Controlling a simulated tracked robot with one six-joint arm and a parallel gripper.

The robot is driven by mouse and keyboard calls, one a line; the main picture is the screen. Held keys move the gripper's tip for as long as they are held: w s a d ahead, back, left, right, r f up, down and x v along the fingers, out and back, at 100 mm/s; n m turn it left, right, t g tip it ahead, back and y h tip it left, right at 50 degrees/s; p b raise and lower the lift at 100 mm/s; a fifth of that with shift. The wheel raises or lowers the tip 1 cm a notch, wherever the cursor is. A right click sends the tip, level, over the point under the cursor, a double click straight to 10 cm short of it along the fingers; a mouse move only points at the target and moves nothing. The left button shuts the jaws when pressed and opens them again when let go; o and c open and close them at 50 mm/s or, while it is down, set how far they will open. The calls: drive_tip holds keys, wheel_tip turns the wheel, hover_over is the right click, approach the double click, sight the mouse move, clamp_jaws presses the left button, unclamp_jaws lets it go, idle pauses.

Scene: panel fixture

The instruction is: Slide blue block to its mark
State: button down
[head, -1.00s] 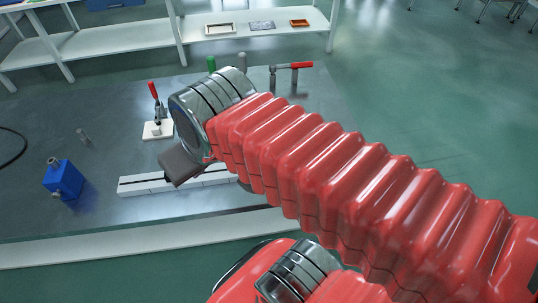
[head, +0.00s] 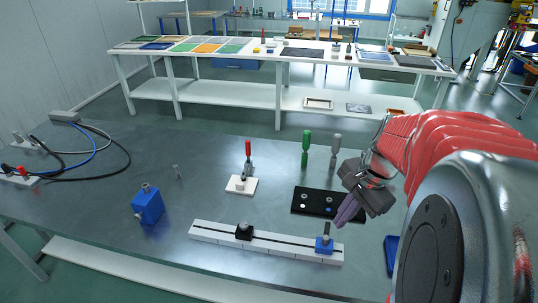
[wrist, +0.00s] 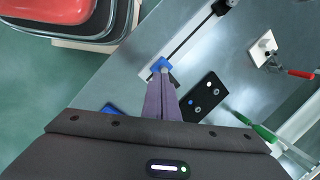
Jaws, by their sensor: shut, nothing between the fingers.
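A black block (head: 244,231) sits on the same rail, further left. My gripper (head: 340,222) has its purple fingers together and empty, pointing down just above and beside the blue block. In the wrist view the fingertips (wrist: 161,78) lie right at the blue block (wrist: 160,64); I cannot tell whether they touch it. The rail slot (wrist: 192,40) runs to the black block (wrist: 221,7). I cannot clearly make out a mark.
A black plate (head: 312,198) with a green and a grey handle behind it stands close behind the rail. A red-handled clamp (head: 242,183) stands behind the black block. A larger blue box (head: 148,206) is left of the rail. Cables (head: 95,150) lie far left.

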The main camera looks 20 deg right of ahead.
sight(324, 246)
drive_tip(key=s+d+f+m+y, duration=0.1)
drive_tip(key=s+d+f+m, duration=0.2)
drive_tip(key=d, duration=0.7)
drive_tip(key=f+m, duration=0.2)
drive_tip(key=m, duration=0.2)
drive_tip(key=shift+s+m+t+y, duration=0.2)
drive_tip(key=shift+m+t+y, duration=0.1)
drive_tip(key=shift+y, duration=0.1)
drive_tip(key=x, duration=0.9)
drive_tip(key=shift+a+f, duration=0.1)
drive_tip(key=shift+f, duration=0.25)
drive_tip(key=shift+w+a+f, duration=0.1)
drive_tip(key=shift+w+a, duration=0.35)
drive_tip(key=shift+a, duration=0.15)
drive_tip(key=shift+w+a, duration=0.4)
drive_tip(key=shift+a, duration=0.2)
drive_tip(key=shift+w+a, duration=0.35)
drive_tip(key=shift+a, duration=0.1)
